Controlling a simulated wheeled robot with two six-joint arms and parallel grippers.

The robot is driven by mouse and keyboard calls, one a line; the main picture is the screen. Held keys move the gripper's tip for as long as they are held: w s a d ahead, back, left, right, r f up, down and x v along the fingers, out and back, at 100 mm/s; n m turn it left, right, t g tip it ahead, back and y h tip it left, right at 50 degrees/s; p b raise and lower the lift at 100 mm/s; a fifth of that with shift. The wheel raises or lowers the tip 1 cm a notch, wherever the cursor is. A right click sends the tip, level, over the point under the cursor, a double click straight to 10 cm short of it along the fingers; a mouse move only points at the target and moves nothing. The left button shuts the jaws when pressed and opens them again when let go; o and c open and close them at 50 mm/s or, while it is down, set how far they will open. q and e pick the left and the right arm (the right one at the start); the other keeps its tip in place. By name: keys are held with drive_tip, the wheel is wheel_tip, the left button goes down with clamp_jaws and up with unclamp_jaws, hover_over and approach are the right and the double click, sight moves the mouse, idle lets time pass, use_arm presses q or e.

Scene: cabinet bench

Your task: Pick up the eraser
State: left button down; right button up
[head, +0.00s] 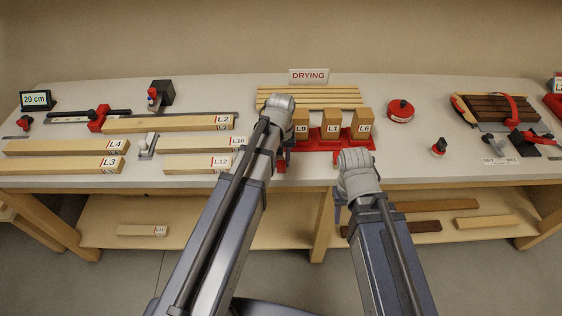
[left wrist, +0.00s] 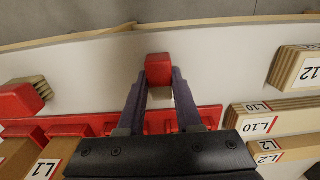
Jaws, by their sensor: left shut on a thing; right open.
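The eraser (left wrist: 158,70) is a small red block with a pale part below it in the left wrist view. It sits between the fingertips of my left gripper (left wrist: 161,84), which is shut on it. In the head view my left gripper (head: 281,152) is at the front left of the red rack, and its arm mostly hides the eraser. I cannot tell whether the eraser touches the bench. My right gripper (head: 341,203) is open and empty at the bench's front edge.
A red rack (head: 326,143) holds blocks L9, L1 and L6 close to my left gripper. Boards (head: 60,165) lie at the left; block L12 (head: 197,164) is nearest. A red tape roll (head: 400,110) and a clamp (head: 520,140) are at the right.

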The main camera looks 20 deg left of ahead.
sight(281, 161)
use_arm(q)
wheel_tip(281, 161, up, 10)
drive_tip(key=p, duration=0.9)
drive_tip(key=shift+p, duration=0.4)
drive_tip(key=c, duration=1.2)
unclamp_jaws()
clamp_jaws()
drive_tip(key=shift+f+b, duration=0.95)
drive_tip(key=shift+r, duration=0.15)
